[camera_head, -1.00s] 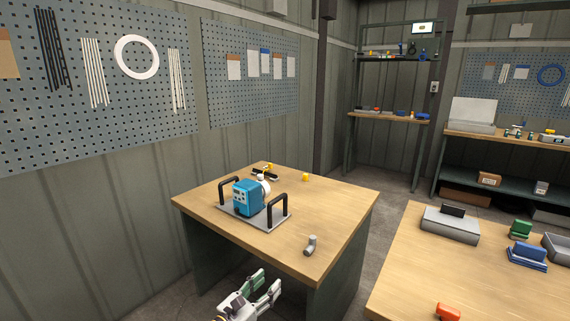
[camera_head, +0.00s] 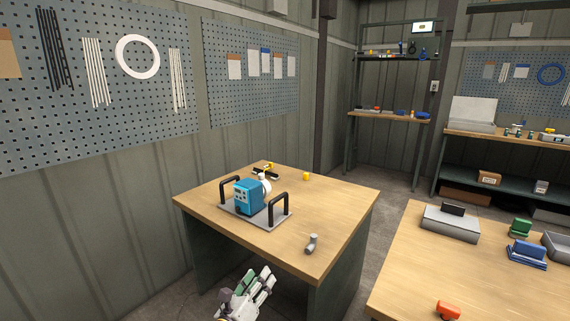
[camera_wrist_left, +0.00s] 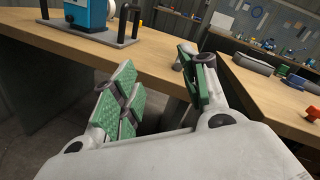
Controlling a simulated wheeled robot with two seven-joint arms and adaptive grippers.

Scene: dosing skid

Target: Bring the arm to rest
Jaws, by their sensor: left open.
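My left gripper (camera_head: 262,284) is low in the head view, in front of the near edge of the middle wooden table (camera_head: 335,222). It is apart from the table and holds nothing. In the left wrist view its green-padded fingers (camera_wrist_left: 160,88) are spread open with empty space between them. My right gripper is in neither view.
A blue pump (camera_head: 247,196) stands on a grey plate with black handles on the middle table. A grey elbow fitting (camera_head: 311,243) lies near its front edge. Another wooden table (camera_head: 480,270) is at the right, holding boxes and an orange-red part (camera_head: 447,309).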

